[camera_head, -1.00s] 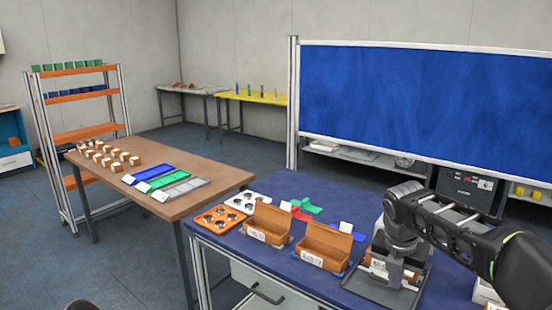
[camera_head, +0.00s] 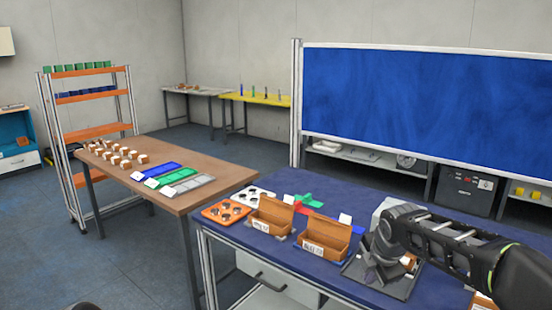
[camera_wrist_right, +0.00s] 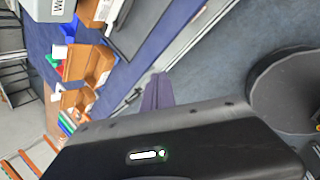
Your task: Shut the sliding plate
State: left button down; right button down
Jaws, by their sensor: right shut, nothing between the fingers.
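A dark flat plate or tray (camera_head: 402,292) lies near the front edge of the blue table, partly hidden by my right arm. I cannot tell for certain whether it is the sliding plate or how far it stands open. In the right wrist view a dark flat panel (camera_wrist_right: 128,35) lies at the table's edge. My right gripper (camera_head: 384,272) is over the dark plate in the head view; contact cannot be told. Its shut, empty fingers (camera_wrist_right: 157,92) show in the wrist view, close to the table edge. My left gripper is not in view.
Two open brown cartons (camera_head: 272,215) (camera_head: 325,237) stand left of the plate on the blue table (camera_head: 262,263). A grey box (camera_head: 384,211) stands behind my right arm. An orange tray (camera_head: 226,212) sits at the left corner. Floor shows in front of the table edge.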

jog(key=s+a+f+m+y, duration=0.1)
jog(key=s+a+f+m, duration=0.3)
jog(key=f, duration=0.4)
jog(key=s+a+f+m+y, duration=0.2)
jog(key=a+f+m, duration=0.35)
jog(key=f, duration=0.25)
jog(key=s+a+f+m+y, duration=0.1)
jog(key=s+a+f+m, duration=0.25)
jog(key=f+m, duration=0.35)
jog(key=s+f+m+g, duration=0.1)
jog(key=s+f+m, duration=0.1)
jog(key=s+f, duration=0.3)
jog(key=s+a+f+m+g, duration=0.1)
jog(key=s+f, duration=0.4)
jog(key=s, duration=0.7)
jog(key=s+a+f+m+g, duration=0.1)
jog(key=s+f+m+g, duration=0.1)
jog(key=s+f, duration=0.4)
jog(key=s+m, duration=0.1)
jog(key=s, duration=0.1)
jog(key=shift+s+a+m+g, duration=0.25)
jog(key=shift+s+m+g, duration=0.05)
jog(key=shift+s+m, duration=0.05)
jog(key=c, duration=2.2)
grip_release()
